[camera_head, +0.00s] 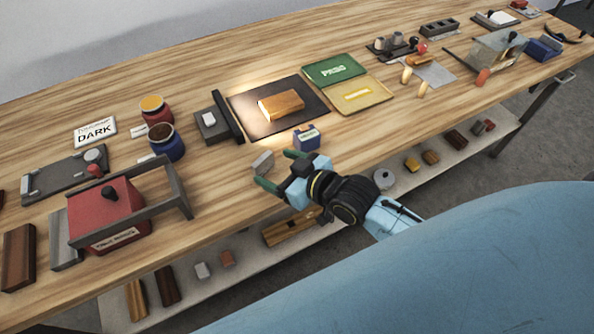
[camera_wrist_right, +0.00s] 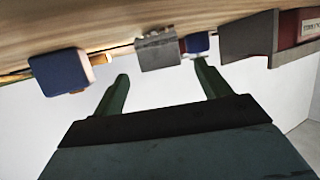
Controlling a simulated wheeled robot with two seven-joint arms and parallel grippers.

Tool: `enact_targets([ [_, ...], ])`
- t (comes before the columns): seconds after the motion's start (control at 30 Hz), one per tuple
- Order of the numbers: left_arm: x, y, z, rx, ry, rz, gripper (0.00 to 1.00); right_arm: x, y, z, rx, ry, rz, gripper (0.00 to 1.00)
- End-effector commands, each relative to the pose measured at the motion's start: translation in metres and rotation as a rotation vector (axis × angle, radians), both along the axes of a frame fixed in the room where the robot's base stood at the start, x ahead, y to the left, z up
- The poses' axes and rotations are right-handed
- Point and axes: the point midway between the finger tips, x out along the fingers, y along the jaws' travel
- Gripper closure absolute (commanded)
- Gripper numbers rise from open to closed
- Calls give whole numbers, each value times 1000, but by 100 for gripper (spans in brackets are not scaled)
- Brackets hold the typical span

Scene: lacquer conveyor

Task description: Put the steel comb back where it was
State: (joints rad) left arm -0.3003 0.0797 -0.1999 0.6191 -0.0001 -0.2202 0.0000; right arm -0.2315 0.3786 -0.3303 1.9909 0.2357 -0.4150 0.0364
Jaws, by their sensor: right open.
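The steel comb (camera_head: 263,162) appears to be the small grey metal piece near the front edge of the bench. My left gripper is not in view.
A blue box (camera_head: 307,138) stands just right of the piece. Behind is a dark mat (camera_head: 240,103) with a wooden block (camera_head: 281,105). Red (camera_head: 156,113) and blue (camera_head: 166,146) jars and a red box in a grey frame (camera_head: 110,211) stand left. A lower shelf (camera_head: 240,268) holds several pieces.

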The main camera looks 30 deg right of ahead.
Motion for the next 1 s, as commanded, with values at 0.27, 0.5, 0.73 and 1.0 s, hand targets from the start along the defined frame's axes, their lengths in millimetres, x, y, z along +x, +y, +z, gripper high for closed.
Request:
enact_targets([
  [0.27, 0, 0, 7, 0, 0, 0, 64, -42, -19, 17, -1, 1, 0, 24],
  [0.5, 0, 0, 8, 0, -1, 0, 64, -54, -25, 22, 0, -1, -1, 24],
  [0.73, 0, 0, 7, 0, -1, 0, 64, -54, -25, 22, -1, -1, -1, 24],
  [1.0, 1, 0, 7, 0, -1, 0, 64, -54, -25, 22, 0, -1, -1, 24],
])
